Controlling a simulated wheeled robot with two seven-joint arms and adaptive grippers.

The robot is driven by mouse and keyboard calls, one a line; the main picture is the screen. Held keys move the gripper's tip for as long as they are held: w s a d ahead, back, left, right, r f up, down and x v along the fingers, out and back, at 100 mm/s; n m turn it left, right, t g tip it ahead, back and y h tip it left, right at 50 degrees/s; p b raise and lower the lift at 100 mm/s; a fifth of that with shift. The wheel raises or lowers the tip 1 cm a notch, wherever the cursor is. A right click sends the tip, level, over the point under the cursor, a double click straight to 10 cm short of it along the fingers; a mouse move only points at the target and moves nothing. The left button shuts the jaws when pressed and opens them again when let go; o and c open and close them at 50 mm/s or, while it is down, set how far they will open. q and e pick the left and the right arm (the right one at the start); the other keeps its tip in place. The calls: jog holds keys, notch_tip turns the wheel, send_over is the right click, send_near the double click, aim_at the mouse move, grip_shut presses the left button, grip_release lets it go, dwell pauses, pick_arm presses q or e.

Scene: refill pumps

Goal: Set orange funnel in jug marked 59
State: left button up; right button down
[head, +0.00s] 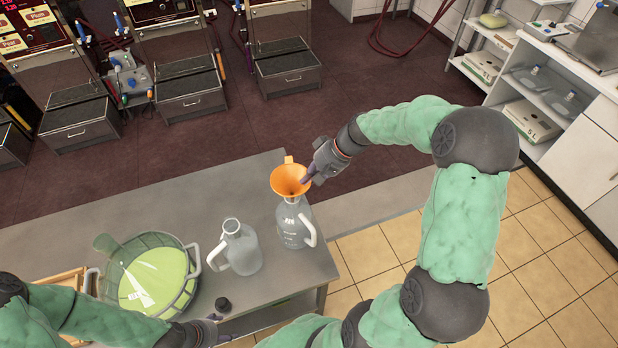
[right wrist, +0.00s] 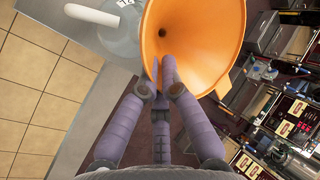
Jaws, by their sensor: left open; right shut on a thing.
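The orange funnel (head: 291,177) is upright over the mouth of a grey, clear jug (head: 293,226) with a white handle, near the table's right end. My right gripper (head: 308,179) is shut on the funnel's rim; the funnel also shows in the right wrist view (right wrist: 195,40), with the jug (right wrist: 125,32) partly behind it. The funnel hides the jug's mouth, so I cannot tell whether its spout is inside. The jug's mark is too small to read. A second jug (head: 240,248) stands to the left. My left gripper (head: 215,319) is open at the table's front edge.
A clear tub (head: 190,286) of yellow-green liquid stands left on the grey table (head: 150,213). A wooden crate (head: 62,281) is at far left. The table's back left is clear.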

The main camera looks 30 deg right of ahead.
jog(key=shift+f, duration=0.35)
jog(key=c, duration=1.4)
grip_release()
jog(key=shift+o, duration=0.2)
jog(key=shift+r, duration=0.1)
jog(key=v, duration=1.2)
